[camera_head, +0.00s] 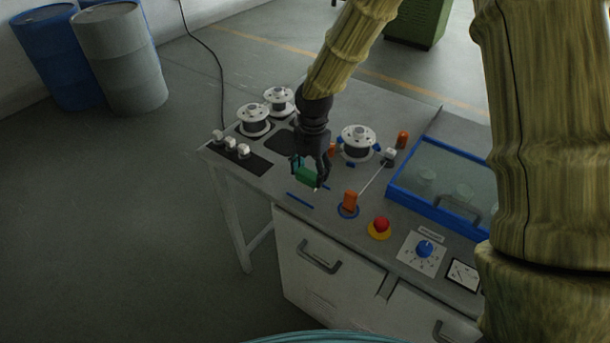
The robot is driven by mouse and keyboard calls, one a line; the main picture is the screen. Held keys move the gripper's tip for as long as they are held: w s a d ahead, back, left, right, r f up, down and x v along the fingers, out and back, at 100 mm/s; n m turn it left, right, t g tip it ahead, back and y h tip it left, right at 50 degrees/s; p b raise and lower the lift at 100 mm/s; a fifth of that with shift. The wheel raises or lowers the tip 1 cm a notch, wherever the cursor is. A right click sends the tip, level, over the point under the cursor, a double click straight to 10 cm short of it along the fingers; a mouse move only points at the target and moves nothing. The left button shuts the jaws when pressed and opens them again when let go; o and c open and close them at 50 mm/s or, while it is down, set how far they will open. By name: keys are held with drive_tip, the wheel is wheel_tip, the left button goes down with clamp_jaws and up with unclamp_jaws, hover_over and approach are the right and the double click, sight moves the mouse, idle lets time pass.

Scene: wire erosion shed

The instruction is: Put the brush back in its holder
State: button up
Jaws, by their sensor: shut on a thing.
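My gripper (313,178) points down over the front left part of the workbench, with its dark fingers on either side of a green piece. It is shut on this green piece, which I take to be the brush (306,174). The brush is partly hidden by the fingers. A thin blue strip (299,200) lies on the bench just in front of the gripper. I cannot tell whether this strip belongs to the holder, or whether the brush touches the bench.
White spools (359,142) stand behind the gripper. To its right are an orange block (350,201) in a blue ring, a red button (381,224) on yellow, a blue dial (424,248) and a blue-framed glass-topped case (440,207). A black plate (239,157) with white pieces lies left.

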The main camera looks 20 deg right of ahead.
sight(311, 172)
drive_tip(key=shift+s+f+b, duration=0.15)
drive_tip(key=shift+f+b, duration=0.25)
drive_tip(key=shift+b, duration=0.2)
wheel_tip(311, 172, down, 3)
drive_tip(key=shift+r+b, duration=0.2)
drive_tip(key=shift+b, duration=0.95)
drive_tip(key=shift+r, duration=0.1)
drive_tip(key=o, duration=1.1)
drive_tip(key=shift+r, duration=0.1)
drive_tip(key=r+b, duration=0.1)
drive_tip(key=r, duration=0.3)
drive_tip(key=r+b, duration=0.1)
drive_tip(key=r, duration=0.3)
drive_tip(key=r+b, duration=0.1)
drive_tip(key=r, duration=0.2)
drive_tip(key=shift+d+r, duration=0.25)
drive_tip(key=shift+r, duration=0.15)
